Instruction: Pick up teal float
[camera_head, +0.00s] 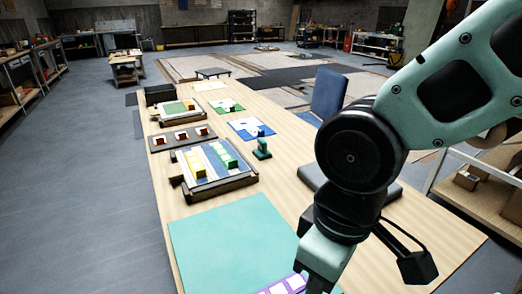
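A small teal float (262,150) stands on the wooden table, right of the large mosaic panel tray and just in front of a blue card. It is apart from my arm. My arm comes in from the right and bends down over the near part of the table. The top of my gripper (319,284) shows at the bottom edge; its fingertips are cut off, so I cannot see whether it is open or holds anything.
A tray (217,186) with yellow and green blocks stands left of the float. A teal mat (230,236) lies nearer, with a purple strip (284,286) at the bottom edge. A dark flat pad (313,178) and a blue chair (328,93) are on the right.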

